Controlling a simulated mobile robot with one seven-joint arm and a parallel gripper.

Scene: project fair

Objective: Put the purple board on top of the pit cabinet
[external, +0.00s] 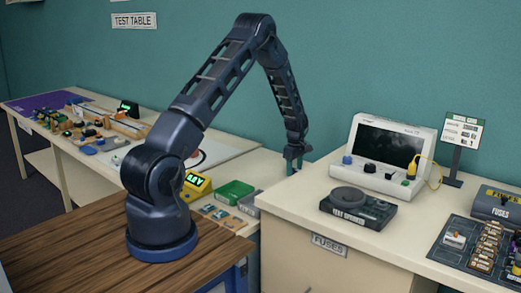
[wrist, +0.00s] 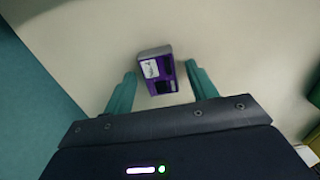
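In the wrist view a small purple block-like board (wrist: 163,86) with dark recesses and a white label lies on a pale surface. My gripper (wrist: 161,69) is open, with one teal finger on each side of the board and a gap on both sides. I cannot tell how far the fingertips are above the surface. In the external view my gripper (external: 294,160) points down by the left back edge of the pale right-hand counter (external: 300,200). The board is not visible there. No label in view identifies the pit cabinet.
Left of the counter are a green box (external: 235,191) and a yellow meter (external: 196,185). A long bench with parts runs behind.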

